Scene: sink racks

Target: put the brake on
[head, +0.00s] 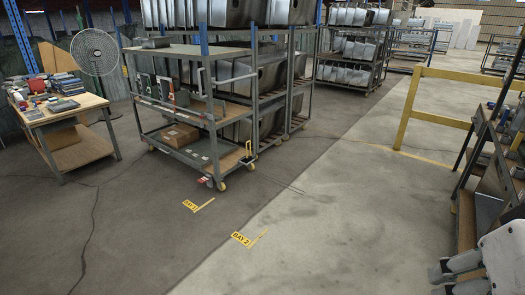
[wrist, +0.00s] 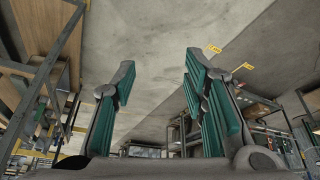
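A grey multi-shelf cart (head: 185,115) stands left of centre in the head view, on caster wheels. A small red and white part (head: 204,181) sits low at its front corner, by a caster; it may be a brake pedal, but it is too small to tell its position. My gripper (head: 458,270) is at the lower right of the head view, far from the cart. In the wrist view my gripper (wrist: 162,85) has its green-padded fingers wide apart, with nothing between them.
Yellow floor marks (head: 191,206) and (head: 241,238) lie in front of the cart. A workbench (head: 65,110) and a fan (head: 95,52) stand at the left. A yellow barrier (head: 430,115) and a dark rack (head: 485,165) are at the right. The floor between is clear.

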